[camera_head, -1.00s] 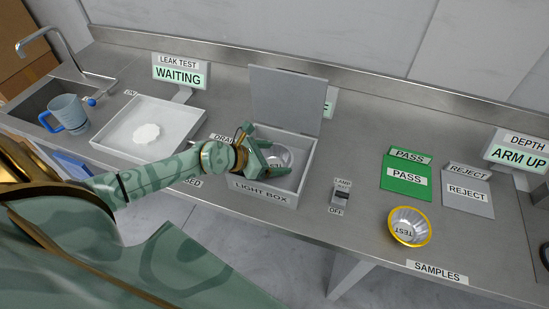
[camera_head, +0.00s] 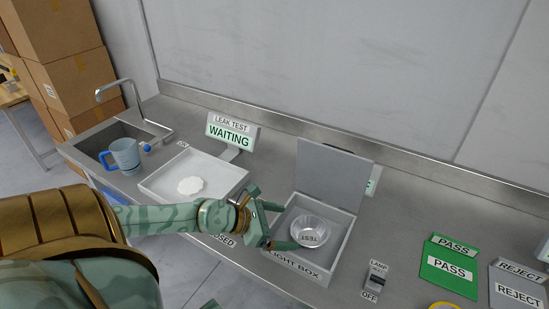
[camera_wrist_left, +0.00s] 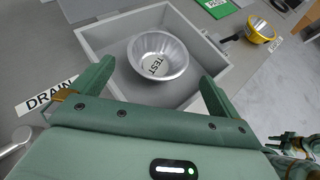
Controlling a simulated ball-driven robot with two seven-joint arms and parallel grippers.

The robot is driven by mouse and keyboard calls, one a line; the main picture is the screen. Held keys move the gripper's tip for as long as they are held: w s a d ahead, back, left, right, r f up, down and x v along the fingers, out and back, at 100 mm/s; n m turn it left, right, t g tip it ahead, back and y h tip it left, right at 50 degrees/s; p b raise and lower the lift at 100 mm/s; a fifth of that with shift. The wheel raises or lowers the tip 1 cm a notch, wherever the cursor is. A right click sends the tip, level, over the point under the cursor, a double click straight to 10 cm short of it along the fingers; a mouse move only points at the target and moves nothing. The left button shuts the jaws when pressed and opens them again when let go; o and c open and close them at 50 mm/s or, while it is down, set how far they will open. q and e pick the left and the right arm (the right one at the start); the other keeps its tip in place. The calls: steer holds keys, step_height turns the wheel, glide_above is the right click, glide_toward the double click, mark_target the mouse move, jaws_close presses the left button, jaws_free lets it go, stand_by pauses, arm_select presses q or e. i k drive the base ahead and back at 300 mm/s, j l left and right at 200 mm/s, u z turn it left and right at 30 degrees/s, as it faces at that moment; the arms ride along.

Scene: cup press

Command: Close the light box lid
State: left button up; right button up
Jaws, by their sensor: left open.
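The light box (camera_head: 345,251) is a grey open-topped box on the steel counter. Its flat grey lid (camera_head: 333,175) stands raised at the back edge.
A lamp switch (camera_head: 374,280) stands right of the box. Green PASS (camera_head: 450,265) and grey REJECT (camera_head: 517,290) pads lie further right.

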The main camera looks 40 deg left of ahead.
mark_target(338, 176)
steer(key=u, duration=1)
